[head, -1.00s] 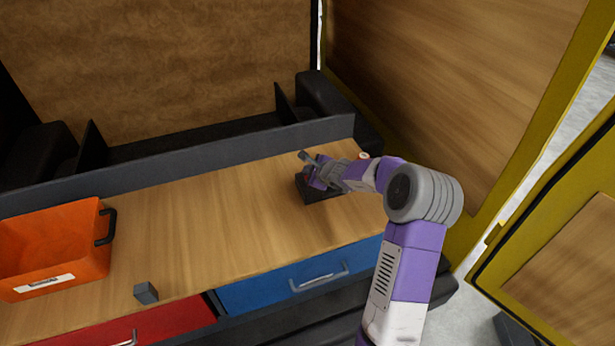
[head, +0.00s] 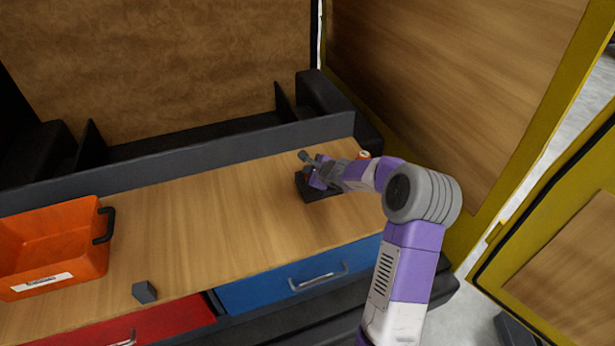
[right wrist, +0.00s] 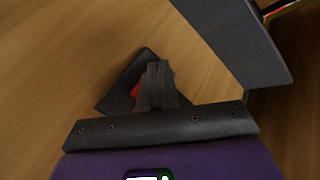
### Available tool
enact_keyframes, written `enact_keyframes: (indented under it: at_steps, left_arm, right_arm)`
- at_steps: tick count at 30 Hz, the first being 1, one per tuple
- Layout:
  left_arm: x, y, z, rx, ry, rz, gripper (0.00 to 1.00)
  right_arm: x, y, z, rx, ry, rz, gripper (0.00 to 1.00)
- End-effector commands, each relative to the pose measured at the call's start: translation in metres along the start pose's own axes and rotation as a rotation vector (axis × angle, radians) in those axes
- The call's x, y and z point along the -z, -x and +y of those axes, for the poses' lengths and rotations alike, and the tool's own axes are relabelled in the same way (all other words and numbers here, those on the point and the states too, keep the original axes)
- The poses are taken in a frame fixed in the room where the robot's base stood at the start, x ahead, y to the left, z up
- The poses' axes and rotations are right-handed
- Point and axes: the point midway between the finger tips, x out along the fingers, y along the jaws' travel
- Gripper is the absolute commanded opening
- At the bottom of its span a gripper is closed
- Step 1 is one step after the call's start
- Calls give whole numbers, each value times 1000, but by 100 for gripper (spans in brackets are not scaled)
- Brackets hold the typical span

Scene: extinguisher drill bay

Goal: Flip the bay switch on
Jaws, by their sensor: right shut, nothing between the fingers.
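The bay switch is a dark box (head: 320,193) on the wooden worktop, towards its right back part. In the right wrist view its dark base (right wrist: 116,98) shows with a small red part beside the fingers. My right gripper (head: 322,172) is right over the box, and its fingers (right wrist: 157,68) are shut with nothing between them. The fingers hide much of the switch, so I cannot tell its lever position or whether they touch it. A short grey knobbed piece (head: 304,155) sticks up there; I cannot tell what it belongs to. My left gripper is out of view.
An orange bin (head: 55,283) with a black handle stands at the left of the worktop (head: 200,240). A small grey cube (head: 145,292) lies near the front edge. A small orange-and-white round item (head: 364,154) is behind my right arm. A dark ledge (head: 190,166) runs along the back.

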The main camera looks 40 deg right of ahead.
Motion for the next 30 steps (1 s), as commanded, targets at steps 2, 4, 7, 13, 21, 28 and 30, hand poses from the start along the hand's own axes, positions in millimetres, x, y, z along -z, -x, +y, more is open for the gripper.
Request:
enact_keyframes:
  at_steps: [2,4,7,13,21,28,30]
  left_arm:
    - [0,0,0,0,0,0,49]
    - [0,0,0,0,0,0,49]
    - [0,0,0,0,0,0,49]
    - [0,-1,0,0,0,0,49]
    - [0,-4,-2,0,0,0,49]
    - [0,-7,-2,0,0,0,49]
    - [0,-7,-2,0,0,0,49]
  right_arm:
    - [0,0,0,0,0,0,0]
    - [0,0,0,1,0,0,0]
    - [0,0,0,1,-1,0,0]
    - [0,-1,0,0,-1,0,0]
    - [2,-3,2,1,-2,0,0]
    - [4,-5,4,0,-1,0,0]
    - [4,-5,4,0,-1,0,0]
